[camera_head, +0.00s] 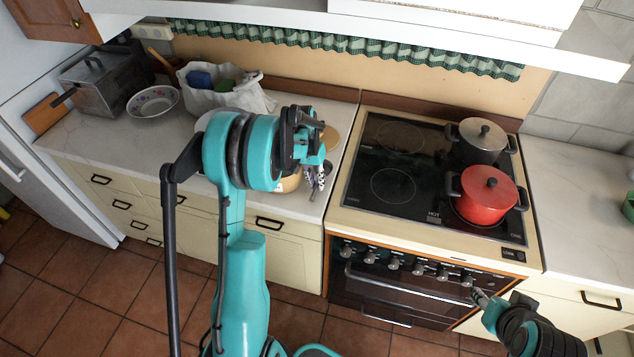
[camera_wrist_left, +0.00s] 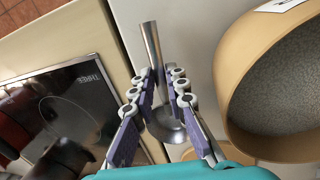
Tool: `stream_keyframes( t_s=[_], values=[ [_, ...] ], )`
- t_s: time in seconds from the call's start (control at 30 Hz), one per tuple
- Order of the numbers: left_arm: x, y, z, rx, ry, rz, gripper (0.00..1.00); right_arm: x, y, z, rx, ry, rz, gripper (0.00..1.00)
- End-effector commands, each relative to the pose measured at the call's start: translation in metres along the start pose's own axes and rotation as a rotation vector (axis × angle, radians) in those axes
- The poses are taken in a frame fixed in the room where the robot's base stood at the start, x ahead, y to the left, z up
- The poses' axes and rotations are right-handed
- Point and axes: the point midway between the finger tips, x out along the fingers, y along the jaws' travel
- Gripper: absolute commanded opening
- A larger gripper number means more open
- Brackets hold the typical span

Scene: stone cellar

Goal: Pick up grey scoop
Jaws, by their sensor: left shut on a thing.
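The grey scoop is a shiny metal one; in the left wrist view its handle (camera_wrist_left: 151,48) points up and away and its round bowl lies nearer the palm. My left gripper (camera_wrist_left: 161,84) is shut on the scoop, with one finger on each side of it. In the head view my left gripper (camera_head: 318,178) is over the counter just left of the stove, and its arm hides much of what is there. My right gripper (camera_head: 480,298) is low in front of the oven, and its fingers are too small to judge.
A tan round container (camera_wrist_left: 229,90) stands close beside the scoop. A white bag (camera_head: 250,98), a bowl (camera_head: 152,112) and a metal box (camera_head: 98,88) stand on the left counter.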

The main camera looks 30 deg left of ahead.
Motion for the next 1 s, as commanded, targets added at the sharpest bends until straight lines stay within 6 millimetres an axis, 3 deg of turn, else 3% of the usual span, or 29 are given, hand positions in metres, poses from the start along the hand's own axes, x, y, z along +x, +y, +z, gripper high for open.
stream_keyframes(
  t_s=[0.17, 0.4, 0.6, 0.8, 1.0],
  values=[
    [-0.033, 0.009, 0.0, 0.002, 0.0, 0.0, 0.0, -0.008, 0.0, -0.006, 0.0, 0.0, 0.0, 0.4],
    [-0.054, 0.07, 0.002, 0.006, -0.001, 0.0, 0.0, -0.015, 0.0, -0.011, 0.0, 0.0, 0.0, 0.4],
    [-0.07, 0.11, 0.003, 0.003, 0.0, 0.0, 0.0, -0.02, 0.0, -0.014, 0.0, 0.0, 0.0, 0.4],
    [-0.077, 0.128, 0.004, 0.001, 0.0, 0.0, 0.0, -0.021, 0.0, -0.015, 0.0, 0.0, 0.0, 0.4],
    [-0.077, 0.131, 0.004, 0.0, 0.0, 0.0, 0.0, -0.021, 0.0, -0.015, 0.0, 0.0, 0.0, 0.4]
  ],
)
